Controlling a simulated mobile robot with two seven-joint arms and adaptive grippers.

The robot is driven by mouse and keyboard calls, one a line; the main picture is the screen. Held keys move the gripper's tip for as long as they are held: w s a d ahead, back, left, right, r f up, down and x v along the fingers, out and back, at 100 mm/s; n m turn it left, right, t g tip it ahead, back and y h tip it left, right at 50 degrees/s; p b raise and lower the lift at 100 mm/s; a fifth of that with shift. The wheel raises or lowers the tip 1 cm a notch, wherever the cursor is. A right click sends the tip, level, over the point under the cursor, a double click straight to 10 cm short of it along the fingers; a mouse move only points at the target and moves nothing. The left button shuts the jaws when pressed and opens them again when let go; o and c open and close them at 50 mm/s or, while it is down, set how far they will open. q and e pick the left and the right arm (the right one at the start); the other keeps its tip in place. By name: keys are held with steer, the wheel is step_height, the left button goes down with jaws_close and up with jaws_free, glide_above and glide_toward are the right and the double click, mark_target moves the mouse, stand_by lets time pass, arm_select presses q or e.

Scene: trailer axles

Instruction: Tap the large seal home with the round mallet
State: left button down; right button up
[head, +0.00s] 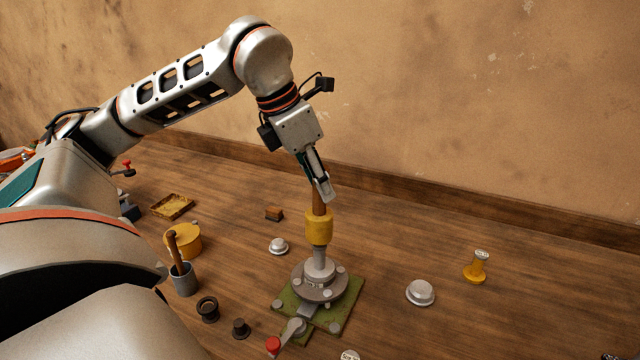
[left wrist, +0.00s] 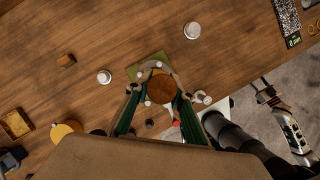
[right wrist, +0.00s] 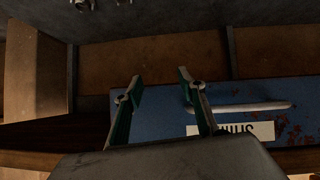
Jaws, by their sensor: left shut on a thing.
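My left gripper (head: 322,190) is shut on the wooden handle of the round mallet (head: 319,228), which hangs upright with its yellow cylindrical head down. The head is directly over the grey spindle of the hub (head: 320,290); I cannot tell if they touch. The hub stands on a green plate (head: 345,318). In the left wrist view the brown round handle end (left wrist: 161,88) lies between the fingers (left wrist: 160,92) and hides most of the hub. I cannot make out the large seal on the hub. My right gripper (right wrist: 160,90) is open and empty.
Left of the plate are a dark ring (head: 208,309), a dark small part (head: 241,328) and a grey cup (head: 184,279) with a wooden handle. Silver caps (head: 420,292) and a yellow piece (head: 477,267) stand right. A blue labelled front with a handle (right wrist: 250,107) faces my right gripper.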

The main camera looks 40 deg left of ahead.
mark_target(326, 166)
arm_select(q)
steer(key=shift+r+p, duration=0.3)
steer(key=shift+r, duration=2.55)
